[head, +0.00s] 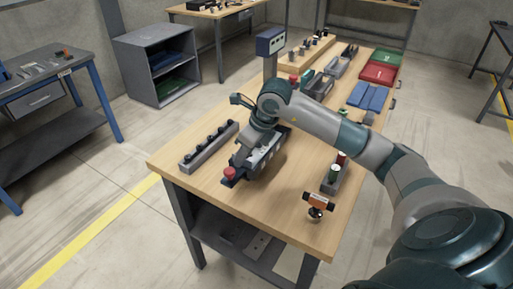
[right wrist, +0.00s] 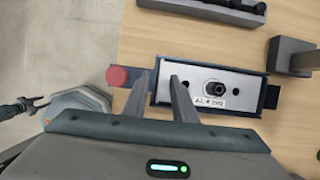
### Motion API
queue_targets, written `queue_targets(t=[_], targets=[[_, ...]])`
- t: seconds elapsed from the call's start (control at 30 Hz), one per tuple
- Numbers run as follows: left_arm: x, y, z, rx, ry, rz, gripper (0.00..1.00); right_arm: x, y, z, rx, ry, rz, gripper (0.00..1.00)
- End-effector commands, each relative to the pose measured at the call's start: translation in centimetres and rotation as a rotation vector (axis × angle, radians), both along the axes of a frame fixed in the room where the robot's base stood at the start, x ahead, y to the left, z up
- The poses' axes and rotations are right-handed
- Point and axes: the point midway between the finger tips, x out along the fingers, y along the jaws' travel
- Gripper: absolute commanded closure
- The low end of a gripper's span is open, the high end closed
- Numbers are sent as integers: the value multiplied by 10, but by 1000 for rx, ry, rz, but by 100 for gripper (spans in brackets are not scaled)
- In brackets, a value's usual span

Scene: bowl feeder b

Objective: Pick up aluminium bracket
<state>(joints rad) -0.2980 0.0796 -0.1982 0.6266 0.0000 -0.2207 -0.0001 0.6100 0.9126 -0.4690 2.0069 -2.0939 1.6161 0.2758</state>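A pale metal plate (right wrist: 215,86) with a dark central knob, two holes and a small label lies in a dark blue fixture (right wrist: 268,97); it may be the aluminium bracket, but I cannot tell for sure. In the head view the fixture (head: 229,183) sits near the table's front, largely covered by my right arm. My right gripper (right wrist: 162,73) points down at the plate's left end in the right wrist view, a gap between its fingers. In the head view the gripper (head: 240,156) is above the fixture. Contact cannot be judged.
A red button (right wrist: 117,76) sits at the fixture's near end. A grey rail with dark knobs (head: 208,147) lies to the left. An orange-and-black item (head: 318,201) stands near the front right. Red (head: 378,73) and green bins are farther back. Bare wood lies around the front corner.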

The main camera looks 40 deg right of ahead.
Motion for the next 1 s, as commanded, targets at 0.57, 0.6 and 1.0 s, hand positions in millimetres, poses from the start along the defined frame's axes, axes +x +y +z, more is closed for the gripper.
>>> queue_targets(t=[0.57,0.6,1.0], targets=[[-5,0,-1,1,8,-3,56,0,0,1,0,-2,0,100],[-5,0,-1,1,8,-3,56,0,0,1,0,-2,0,100],[-6,0,-7,1,8,-3,56,1,0,14,0,-4,-2,100]])
